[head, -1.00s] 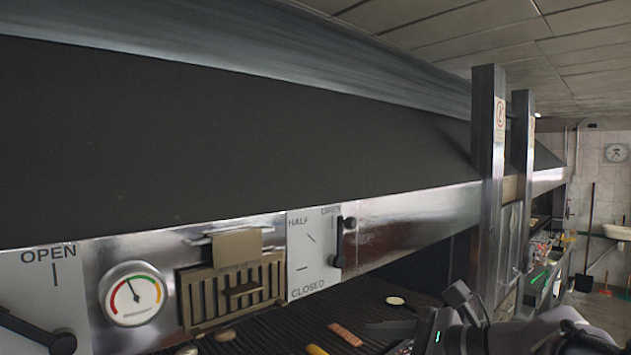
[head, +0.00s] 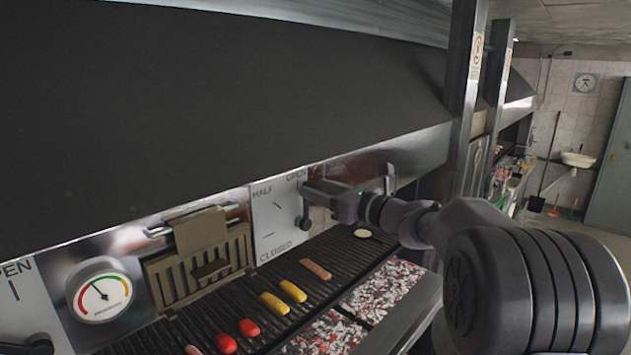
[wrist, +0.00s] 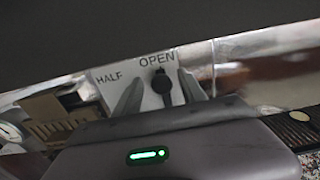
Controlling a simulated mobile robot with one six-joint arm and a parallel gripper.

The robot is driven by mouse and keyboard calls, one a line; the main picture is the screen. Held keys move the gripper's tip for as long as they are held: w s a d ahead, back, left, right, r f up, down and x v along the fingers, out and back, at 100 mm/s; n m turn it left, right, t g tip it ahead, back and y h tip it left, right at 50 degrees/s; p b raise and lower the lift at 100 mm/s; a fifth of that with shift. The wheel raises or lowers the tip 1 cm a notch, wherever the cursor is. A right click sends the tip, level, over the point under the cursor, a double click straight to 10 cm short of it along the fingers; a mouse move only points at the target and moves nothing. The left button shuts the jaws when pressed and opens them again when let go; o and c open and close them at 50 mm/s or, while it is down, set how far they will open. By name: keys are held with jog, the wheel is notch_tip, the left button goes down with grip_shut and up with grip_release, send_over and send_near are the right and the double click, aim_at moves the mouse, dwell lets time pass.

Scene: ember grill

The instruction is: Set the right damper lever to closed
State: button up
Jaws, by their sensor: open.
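The right damper lever (head: 303,220) is a dark lever on a white plate (head: 276,238) marked OPEN, HALF and CLOSED. It stands upright from its pivot and points at OPEN; its upper part is mostly hidden by my gripper in the head view. My gripper (head: 322,189) is open at the upper right of the plate. In the wrist view, the lever's rounded dark end (wrist: 161,82) shows just below OPEN, between the two fingers of my gripper (wrist: 158,86), with a gap on each side. CLOSED is out of that view.
A dark hood (head: 220,95) overhangs the panel. A slatted vent (head: 200,262) and a round gauge (head: 100,293) lie left of the plate. Below are a grill grate (head: 345,250) with food and a bed of coals (head: 385,285). Another lever (head: 28,345) is at the far left.

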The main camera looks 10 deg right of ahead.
jog(key=shift+w+a, duration=0.3)
jog(key=shift+a, duration=0.05)
jog(key=shift+w+f, duration=0.1)
jog(key=shift+w, duration=0.3)
jog(key=shift+s, duration=0.15)
jog(key=c, duration=0.4)
grip_shut()
dwell(0.4)
